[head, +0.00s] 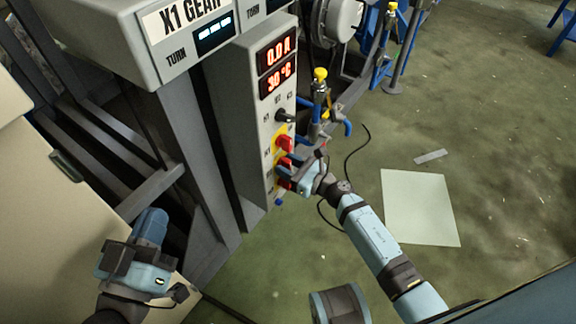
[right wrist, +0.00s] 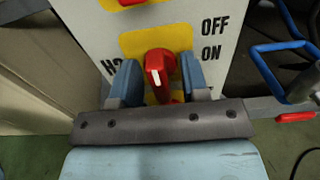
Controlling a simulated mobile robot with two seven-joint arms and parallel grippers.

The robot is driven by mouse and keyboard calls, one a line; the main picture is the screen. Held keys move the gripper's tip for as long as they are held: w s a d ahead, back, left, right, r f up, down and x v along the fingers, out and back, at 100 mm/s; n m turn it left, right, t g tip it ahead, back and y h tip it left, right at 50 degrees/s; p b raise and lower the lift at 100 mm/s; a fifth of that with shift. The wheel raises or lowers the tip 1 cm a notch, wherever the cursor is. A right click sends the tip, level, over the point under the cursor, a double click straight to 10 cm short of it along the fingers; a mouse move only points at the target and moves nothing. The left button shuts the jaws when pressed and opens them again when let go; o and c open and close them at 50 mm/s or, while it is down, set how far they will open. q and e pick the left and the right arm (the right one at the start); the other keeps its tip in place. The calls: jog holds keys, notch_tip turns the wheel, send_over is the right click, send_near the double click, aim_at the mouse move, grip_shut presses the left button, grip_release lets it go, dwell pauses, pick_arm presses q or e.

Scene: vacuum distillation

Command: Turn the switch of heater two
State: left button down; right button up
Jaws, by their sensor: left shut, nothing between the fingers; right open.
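A tall grey control panel (head: 248,110) carries red rotary switches on yellow plates; which one belongs to heater two cannot be read. My right gripper (head: 287,172) is at the lower switches, partly covering them. In the right wrist view its two blue fingers (right wrist: 158,84) are open, one on each side of a red switch (right wrist: 160,66) with a white pointer mark. The pointer looks roughly upright in that view. Contact between the fingers and the switch cannot be told. My left gripper (head: 151,226) is shut and empty, low at the left, away from the panel.
A red switch (head: 284,144) and a black knob (head: 285,115) sit higher on the panel, below red displays (head: 277,67). Blue clamps and a yellow-topped valve (head: 320,76) stand close to its right. A pale sheet (head: 420,207) lies on the open floor.

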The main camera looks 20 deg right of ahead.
jog(key=c, duration=0.6)
jog(key=shift+o, duration=0.2)
